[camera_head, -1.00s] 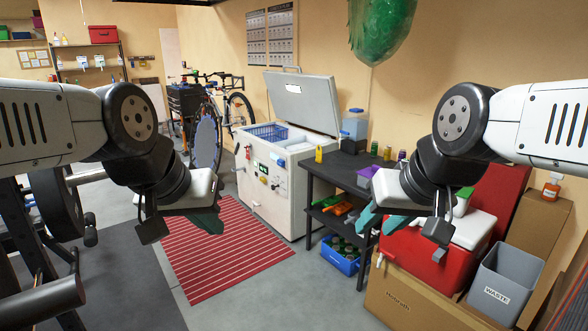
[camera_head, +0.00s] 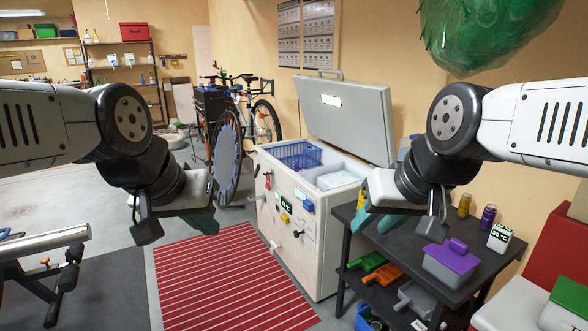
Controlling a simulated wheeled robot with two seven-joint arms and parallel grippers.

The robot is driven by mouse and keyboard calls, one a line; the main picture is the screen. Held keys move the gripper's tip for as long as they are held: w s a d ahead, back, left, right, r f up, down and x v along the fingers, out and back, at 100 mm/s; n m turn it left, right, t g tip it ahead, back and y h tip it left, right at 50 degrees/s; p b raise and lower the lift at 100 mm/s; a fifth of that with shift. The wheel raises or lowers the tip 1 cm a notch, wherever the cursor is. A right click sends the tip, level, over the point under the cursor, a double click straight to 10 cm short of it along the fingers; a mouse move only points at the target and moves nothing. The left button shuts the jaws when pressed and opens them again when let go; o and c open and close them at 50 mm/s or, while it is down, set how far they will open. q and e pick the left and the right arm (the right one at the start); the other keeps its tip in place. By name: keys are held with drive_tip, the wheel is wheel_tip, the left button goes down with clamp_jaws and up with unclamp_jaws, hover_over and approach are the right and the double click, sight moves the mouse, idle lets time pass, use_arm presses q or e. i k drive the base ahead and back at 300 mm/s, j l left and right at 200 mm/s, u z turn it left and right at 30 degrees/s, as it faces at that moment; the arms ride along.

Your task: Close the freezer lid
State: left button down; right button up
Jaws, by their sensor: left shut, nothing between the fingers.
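The white chest freezer (camera_head: 310,240) stands ahead of me at the middle of the view. Its grey-white lid (camera_head: 345,118) is open, tilted up and back toward the wall, with a handle on its top edge. A blue basket (camera_head: 297,157) sits inside the freezer's open top. My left gripper (camera_head: 203,222) is shut and empty, in front of and to the left of the freezer, apart from it. My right gripper (camera_head: 366,219) is in front of the freezer's right side in the picture and hides part of it. I cannot tell whether its fingers are apart.
A dark shelf table (camera_head: 400,262) with a purple-lidded box (camera_head: 452,258) and cans stands close on the freezer's right. A red striped mat (camera_head: 228,285) lies on the floor before it. A bicycle (camera_head: 240,115) stands behind left. A green hanging bag (camera_head: 488,30) is at upper right.

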sight(355, 116)
drive_tip(key=i+j+u, duration=0.1)
drive_tip(key=i+u, duration=0.2)
drive_tip(key=i, duration=0.65)
drive_tip(key=i+u, duration=0.3)
drive_tip(key=i, duration=0.6)
drive_tip(key=i+z, duration=0.25)
drive_tip(key=i, duration=0.25)
drive_tip(key=i+j+z, duration=0.25)
drive_tip(key=i, duration=0.25)
